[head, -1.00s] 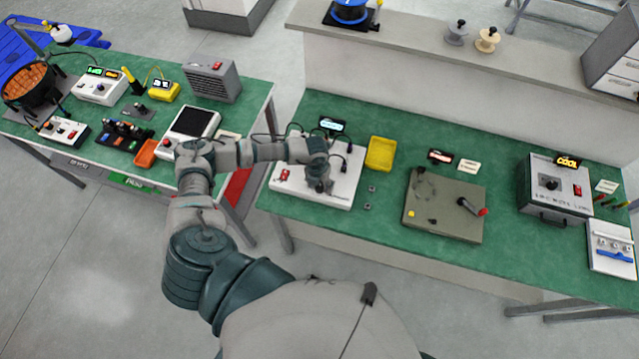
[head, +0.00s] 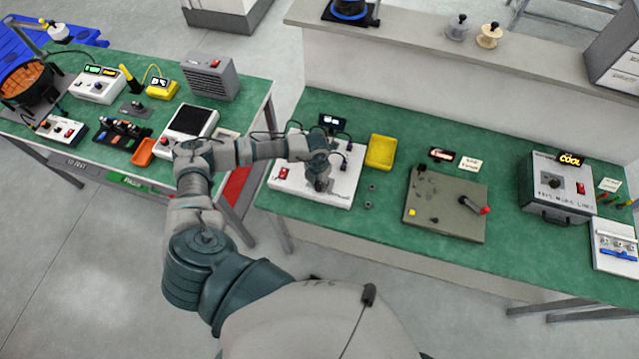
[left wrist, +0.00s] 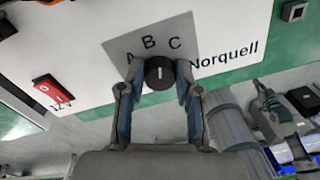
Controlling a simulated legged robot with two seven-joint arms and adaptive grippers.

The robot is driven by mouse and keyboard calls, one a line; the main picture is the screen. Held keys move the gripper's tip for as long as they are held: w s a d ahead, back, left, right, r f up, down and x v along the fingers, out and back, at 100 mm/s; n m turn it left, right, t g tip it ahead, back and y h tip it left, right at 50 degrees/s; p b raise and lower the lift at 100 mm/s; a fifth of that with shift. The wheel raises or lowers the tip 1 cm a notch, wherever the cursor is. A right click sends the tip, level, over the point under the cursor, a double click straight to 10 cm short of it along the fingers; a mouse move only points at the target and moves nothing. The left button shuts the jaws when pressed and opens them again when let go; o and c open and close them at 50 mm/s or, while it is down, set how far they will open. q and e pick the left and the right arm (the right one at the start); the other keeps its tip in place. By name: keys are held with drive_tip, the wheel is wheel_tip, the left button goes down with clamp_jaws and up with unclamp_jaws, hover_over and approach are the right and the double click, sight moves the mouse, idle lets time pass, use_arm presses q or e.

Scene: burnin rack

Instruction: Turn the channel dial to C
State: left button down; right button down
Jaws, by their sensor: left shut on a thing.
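The channel dial (left wrist: 158,73) is a round black knob with a white pointer line, on a white panel (left wrist: 85,35) lettered A, B, C and "Norquell". The line stands about upright in the left wrist view, nearest the B, with C to its right. My left gripper (left wrist: 157,85) is shut on the dial, one finger on each side. In the head view my left gripper (head: 322,186) reaches down onto the white panel (head: 340,196) and hides the dial there. My right gripper is not in view.
A red rocker switch (left wrist: 52,91) marked 12V sits on the same panel. A small dark display (head: 332,120) stands behind it. A yellow tray (head: 381,151) and a grey-green board with a red-tipped lever (head: 470,204) lie to the right on the green bench.

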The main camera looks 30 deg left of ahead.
use_arm(q)
drive_tip(key=m+b, duration=0.2)
drive_tip(key=m, duration=0.2)
drive_tip(key=shift+f+m+b, duration=0.1)
drive_tip(key=shift+m+b, duration=0.2)
drive_tip(key=shift+b, duration=0.05)
drive_tip(key=shift+m+b, duration=0.35)
drive_tip(key=shift+m, duration=0.55)
drive_tip(key=shift+w, duration=0.1)
drive_tip(key=c, duration=0.8)
unclamp_jaws()
drive_tip(key=r, duration=1.2)
drive_tip(key=shift+w+a, duration=0.2)
drive_tip(key=shift+a, duration=0.1)
